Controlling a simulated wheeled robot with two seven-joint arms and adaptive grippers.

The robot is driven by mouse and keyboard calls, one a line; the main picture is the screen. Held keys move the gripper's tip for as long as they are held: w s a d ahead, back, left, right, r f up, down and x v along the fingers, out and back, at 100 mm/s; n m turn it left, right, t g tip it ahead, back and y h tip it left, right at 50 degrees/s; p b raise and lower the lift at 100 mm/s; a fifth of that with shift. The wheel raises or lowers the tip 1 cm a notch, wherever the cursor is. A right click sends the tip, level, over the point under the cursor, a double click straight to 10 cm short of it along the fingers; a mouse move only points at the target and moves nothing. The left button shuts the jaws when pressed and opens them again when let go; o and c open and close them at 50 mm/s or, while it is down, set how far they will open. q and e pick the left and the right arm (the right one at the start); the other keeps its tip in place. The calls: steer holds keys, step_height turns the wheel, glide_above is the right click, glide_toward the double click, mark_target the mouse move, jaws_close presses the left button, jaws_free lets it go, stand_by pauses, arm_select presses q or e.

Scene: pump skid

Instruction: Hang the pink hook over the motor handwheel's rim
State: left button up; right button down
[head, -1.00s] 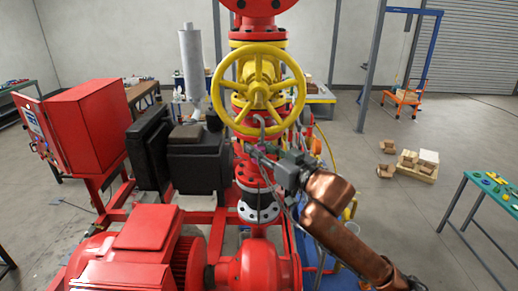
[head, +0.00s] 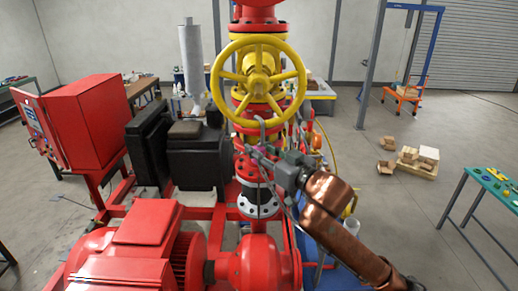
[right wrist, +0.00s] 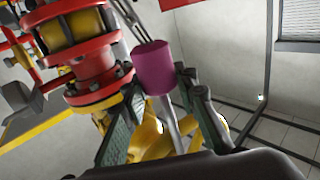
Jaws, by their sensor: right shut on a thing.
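The yellow handwheel (head: 227,111) stands upright on the red valve column in the middle of the head view. My right gripper (head: 262,153) is just below its lower rim and is shut on the pink hook. In the right wrist view the hook's thick pink handle (right wrist: 153,66) is between the fingers of my right gripper (right wrist: 163,84), with a metal rod running from it. In the head view the hook's grey bent end (head: 262,122) shows at the lower rim. I cannot tell whether it touches the rim. My left gripper is out of view.
A red flanged pipe (head: 258,188) stands close below the gripper. A black motor block (head: 195,160) is to the left, and a red pump (head: 140,240) is in front. A green table (head: 490,178) and boxes (head: 418,158) stand at the right, with open floor between.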

steer(key=c, duration=1.5)
jaws_free()
steer(key=shift+o, duration=0.2)
steer(key=shift+d, duration=0.1)
